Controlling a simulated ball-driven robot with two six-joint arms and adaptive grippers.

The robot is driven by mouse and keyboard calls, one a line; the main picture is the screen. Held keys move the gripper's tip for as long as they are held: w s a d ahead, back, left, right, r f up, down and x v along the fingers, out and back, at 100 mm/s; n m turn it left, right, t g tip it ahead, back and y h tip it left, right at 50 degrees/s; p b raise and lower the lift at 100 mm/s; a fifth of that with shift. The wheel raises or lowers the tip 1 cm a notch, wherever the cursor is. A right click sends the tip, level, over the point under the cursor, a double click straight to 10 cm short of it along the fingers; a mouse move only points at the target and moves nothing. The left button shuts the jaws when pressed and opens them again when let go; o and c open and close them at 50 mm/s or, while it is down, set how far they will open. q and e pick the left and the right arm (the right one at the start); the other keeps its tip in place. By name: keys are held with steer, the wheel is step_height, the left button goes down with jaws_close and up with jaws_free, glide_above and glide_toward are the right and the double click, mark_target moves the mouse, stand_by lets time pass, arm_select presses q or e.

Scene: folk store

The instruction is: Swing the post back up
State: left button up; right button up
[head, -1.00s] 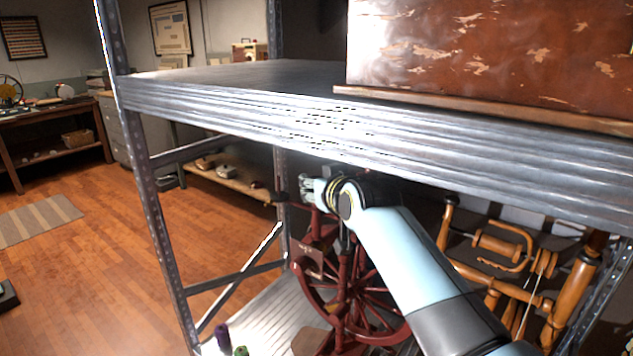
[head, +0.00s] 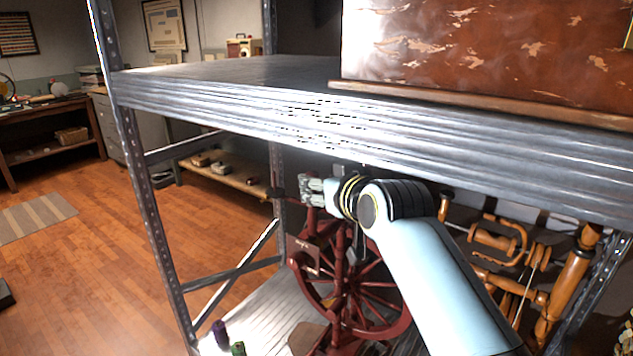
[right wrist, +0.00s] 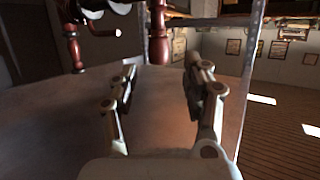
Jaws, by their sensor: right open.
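The dark red spinning wheel (head: 345,285) stands on the lower metal shelf, its upper part partly hidden by my right arm. My right gripper (head: 305,188) is by the top of the wheel's frame, just under the upper shelf. In the right wrist view, my right gripper (right wrist: 158,72) is open and empty. A turned dark red post (right wrist: 158,40) shows ahead, between the lines of the two fingers; contact is not visible. A second turned red post (right wrist: 74,48) stands to its left. I cannot tell which post the task means. My left gripper is not in view.
The upper shelf (head: 240,95) lies close above my right arm and carries a worn brown chest (head: 490,55). A lighter wooden spinning wheel (head: 500,240) stands to the right. Purple (head: 219,331) and green spools (head: 238,349) sit on the lower shelf. A metal upright (head: 150,200) stands left.

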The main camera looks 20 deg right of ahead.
steer(key=shift+s+r, duration=0.1)
steer(key=shift+s, duration=0.2)
steer(key=s+d+f+g+b, duration=0.25)
steer(key=s+f, duration=0.45)
steer(key=f, duration=0.8)
steer(key=s+d+f+g+b, duration=0.15)
steer(key=s+f+b, duration=0.4)
steer(key=f, duration=0.95)
steer(key=s+d+f+g+b, duration=0.1)
steer(key=s+f+g+b, duration=0.15)
steer(key=s+f, duration=1)
steer(key=s+d+f+g+h+b, duration=0.1)
steer(key=s+d+f+g+b, duration=0.1)
steer(key=s+f, duration=1)
steer(key=s+d+f+g+b, duration=0.2)
steer(key=s+d+f+g, duration=0.3)
steer(key=s+f, duration=0.8)
steer(key=s, duration=0.7)
steer(key=shift+d+m+h+b, duration=0.2)
steer(key=shift+m+h+b, duration=0.1)
steer(key=shift+h, duration=0.1)
